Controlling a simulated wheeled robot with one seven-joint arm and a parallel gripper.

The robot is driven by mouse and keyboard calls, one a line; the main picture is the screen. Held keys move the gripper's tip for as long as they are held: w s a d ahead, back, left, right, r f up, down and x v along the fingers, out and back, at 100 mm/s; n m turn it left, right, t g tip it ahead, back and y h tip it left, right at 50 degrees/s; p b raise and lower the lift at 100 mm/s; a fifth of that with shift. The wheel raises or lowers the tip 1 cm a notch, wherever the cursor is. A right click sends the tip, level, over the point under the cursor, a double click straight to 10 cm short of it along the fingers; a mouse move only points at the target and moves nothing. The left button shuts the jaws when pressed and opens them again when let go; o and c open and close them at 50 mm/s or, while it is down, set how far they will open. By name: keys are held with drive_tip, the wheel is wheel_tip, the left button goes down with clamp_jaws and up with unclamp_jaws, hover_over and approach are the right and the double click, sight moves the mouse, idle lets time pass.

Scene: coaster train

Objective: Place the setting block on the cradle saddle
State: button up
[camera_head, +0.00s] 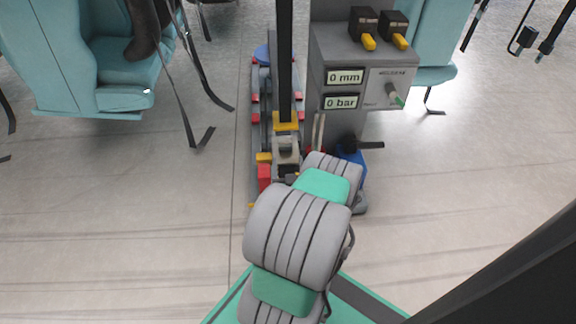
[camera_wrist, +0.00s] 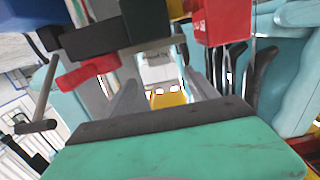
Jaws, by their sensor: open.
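In the head view, a light grey block (camera_head: 287,146) sits below a yellow collar (camera_head: 286,122) at the foot of a black upright post. I cannot tell whether this grey block is the setting block or part of the cradle saddle. My arm hides the area just in front of it. My gripper (camera_wrist: 162,88) shows in the wrist view with two grey fingers apart. A pale grey surface (camera_wrist: 160,74) and a yellow part (camera_wrist: 168,99) show in the gap beyond the fingers. I see nothing clearly held. In the head view the fingers are hidden behind my arm.
A grey console (camera_head: 345,60) reads 0 mm and 0 bar, right of the post. A red block (camera_head: 264,172) and a blue part (camera_head: 352,163) flank the track. The wrist view shows a red block (camera_wrist: 222,20) close above the fingers. Teal seats (camera_head: 100,60) stand either side.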

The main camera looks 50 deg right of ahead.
drive_tip(key=w+a+r+n+t+y, duration=0.1)
drive_tip(key=w+a+r+n+y, duration=0.3)
drive_tip(key=w+a+n+y, duration=0.5)
drive_tip(key=w+a+r+n+y, duration=0.3)
drive_tip(key=w+a+y, duration=0.3)
drive_tip(key=w+a, duration=0.7)
drive_tip(key=s+a+r+n+g+y, duration=0.1)
drive_tip(key=s+a+r+g, duration=0.2)
drive_tip(key=a, duration=0.6)
drive_tip(key=s+a+r+m+g+h, duration=0.1)
drive_tip(key=s+a+r+g, duration=0.1)
drive_tip(key=s, duration=0.4)
drive_tip(key=s+a+r+m+g+h, duration=0.1)
drive_tip(key=s+a+g, duration=0.2)
drive_tip(key=s, duration=0.4)
drive_tip(key=s+a+r+m+g, duration=0.1)
drive_tip(key=s+a+r+g, duration=0.1)
drive_tip(key=s, duration=0.5)
drive_tip(key=shift+s+a+r+h, duration=0.3)
drive_tip(key=shift+a+h, duration=0.1)
drive_tip(key=shift+a, duration=0.35)
drive_tip(key=shift+d, duration=0.1)
